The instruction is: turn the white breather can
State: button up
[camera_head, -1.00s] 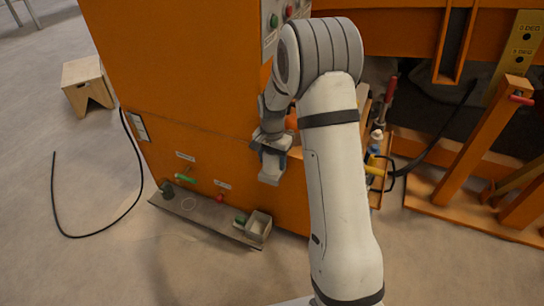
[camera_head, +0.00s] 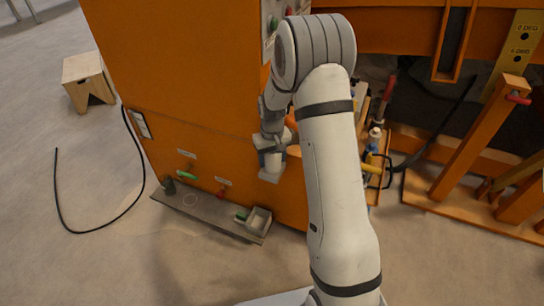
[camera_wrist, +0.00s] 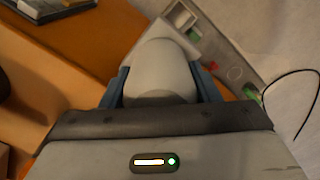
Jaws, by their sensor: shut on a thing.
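The white breather can (camera_wrist: 160,70) fills the middle of the wrist view, a pale cylinder with a rounded end. My gripper (camera_wrist: 160,90) is shut on it, with one blue-grey finger pressed to each side. In the head view, my gripper (camera_head: 270,150) points down in front of the orange cabinet (camera_head: 190,100). The pale can (camera_head: 272,172) shows just below its fingers. I cannot tell whether the can is fixed to anything behind it.
A grey ledge (camera_head: 205,212) with a small open box (camera_head: 259,220) lies at the cabinet's foot. Green (camera_head: 186,180) and red (camera_head: 221,192) handles sit above it. A black cable (camera_head: 100,225) curls on the floor left. Tools (camera_head: 376,150) stand right of my arm.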

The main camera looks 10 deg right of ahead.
jog(key=shift+a+n, duration=0.1)
jog(key=shift+n, duration=0.5)
jog(key=o, duration=0.8)
jog(key=shift+c, duration=0.2)
jog(key=shift+o, duration=1.1)
